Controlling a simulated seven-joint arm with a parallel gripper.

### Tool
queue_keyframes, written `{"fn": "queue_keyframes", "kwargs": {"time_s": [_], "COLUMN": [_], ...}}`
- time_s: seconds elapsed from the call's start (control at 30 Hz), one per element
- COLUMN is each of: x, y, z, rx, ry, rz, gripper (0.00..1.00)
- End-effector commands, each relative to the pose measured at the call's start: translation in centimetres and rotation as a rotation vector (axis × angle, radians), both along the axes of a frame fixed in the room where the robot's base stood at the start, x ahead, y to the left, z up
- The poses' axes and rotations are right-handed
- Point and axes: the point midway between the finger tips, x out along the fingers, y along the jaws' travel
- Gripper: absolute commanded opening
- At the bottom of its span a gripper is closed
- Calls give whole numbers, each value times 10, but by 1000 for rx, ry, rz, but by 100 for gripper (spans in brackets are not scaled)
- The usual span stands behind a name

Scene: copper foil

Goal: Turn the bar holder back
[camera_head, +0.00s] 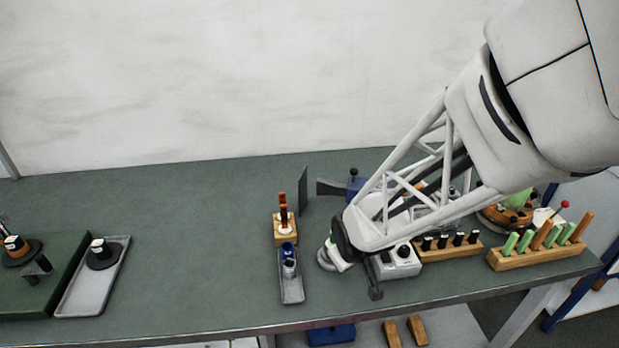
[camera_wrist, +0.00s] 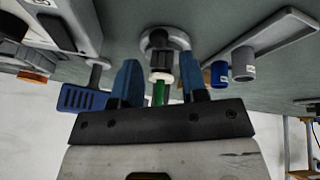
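In the wrist view, what looks like the bar holder (camera_wrist: 158,40) has a round grey base, a dark clamp and a short green bar (camera_wrist: 158,95) pointing back towards my gripper. My gripper (camera_wrist: 159,66) has its two blue fingers apart, one on each side of the clamp and bar. Gaps show on both sides, so the fingers do not appear closed on it. In the head view the holder's pale round base (camera_head: 325,261) shows beside my gripper (camera_head: 340,253). My wrist hides most of the holder there, and its turn angle is hard to tell.
A grey tray (camera_head: 291,297) with blue and grey cylinders stands left of my gripper. A white box with a black knob (camera_head: 402,265) stands close on the right. Wooden racks (camera_head: 540,258) with upright sticks stand farther right. The bench between the trays is clear.

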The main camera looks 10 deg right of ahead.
Motion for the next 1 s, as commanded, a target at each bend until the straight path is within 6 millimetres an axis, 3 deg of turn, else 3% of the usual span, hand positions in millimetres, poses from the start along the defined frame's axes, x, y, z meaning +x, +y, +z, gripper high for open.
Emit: {"fn": "queue_keyframes", "kwargs": {"time_s": [0.4,0.93,1.0], "x": [-12,-15,-15], "y": [0,0,0], "z": [27,33,33], "rx": [0,0,1], "ry": [-1,0,1], "rz": [1,1,-1], "gripper": [40,40,50]}}
